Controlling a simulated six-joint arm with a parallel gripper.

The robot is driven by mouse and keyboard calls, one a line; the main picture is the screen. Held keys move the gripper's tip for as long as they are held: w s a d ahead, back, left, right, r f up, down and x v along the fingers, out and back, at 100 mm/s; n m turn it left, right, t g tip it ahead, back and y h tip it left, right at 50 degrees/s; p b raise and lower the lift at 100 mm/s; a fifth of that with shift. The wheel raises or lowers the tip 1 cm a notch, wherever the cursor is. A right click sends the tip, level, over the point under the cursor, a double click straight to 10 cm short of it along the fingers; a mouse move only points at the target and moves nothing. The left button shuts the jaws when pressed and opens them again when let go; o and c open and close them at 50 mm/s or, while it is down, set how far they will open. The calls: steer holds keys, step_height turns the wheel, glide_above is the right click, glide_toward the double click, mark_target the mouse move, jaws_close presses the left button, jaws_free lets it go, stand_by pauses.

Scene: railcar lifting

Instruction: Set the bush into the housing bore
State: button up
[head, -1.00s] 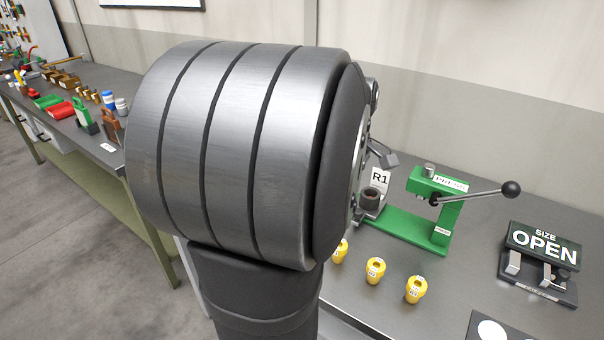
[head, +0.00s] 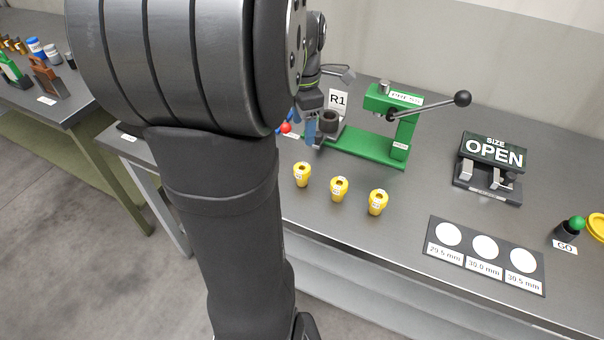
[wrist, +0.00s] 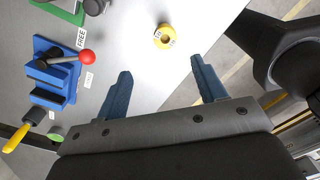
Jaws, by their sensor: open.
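Three yellow flanged bushes, left (head: 302,174), middle (head: 339,189) and right (head: 378,203), stand upright in a row on the grey bench. A dark grey ring-shaped housing (head: 329,122) with an open top sits at the left end of the green press (head: 370,150), by an R1 sign. My gripper (head: 303,128) is above the bench, left of the housing, with blue fingers apart and empty. In the wrist view one yellow bush (wrist: 164,37) lies beyond the gap between the fingertips (wrist: 161,68), untouched. My arm hides part of the bench.
A blue clamp (wrist: 50,80) with a red-ball lever and a FREE label is left in the wrist view. A SIZE OPEN gauge (head: 490,165), a plate with three white circles (head: 485,268) and a green-knobbed GO plug (head: 570,229) stand right. Bench between bushes and gauge is clear.

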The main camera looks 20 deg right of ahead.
mark_target(302, 167)
step_height(302, 167, down, 10)
steer(key=shift+f, duration=0.25)
steer(key=shift+s+a+f, duration=0.1)
steer(key=shift+s+f, duration=0.05)
steer(key=shift+f, duration=0.75)
steer(key=shift+s+a+f, duration=0.1)
steer(key=shift+s+f, duration=0.05)
steer(key=shift+f, duration=0.75)
steer(key=shift+s+a+f, duration=0.1)
steer(key=shift+s+f, duration=0.05)
steer(key=shift+f, duration=0.75)
steer(key=shift+c, duration=0.4)
steer(key=c, duration=1.1)
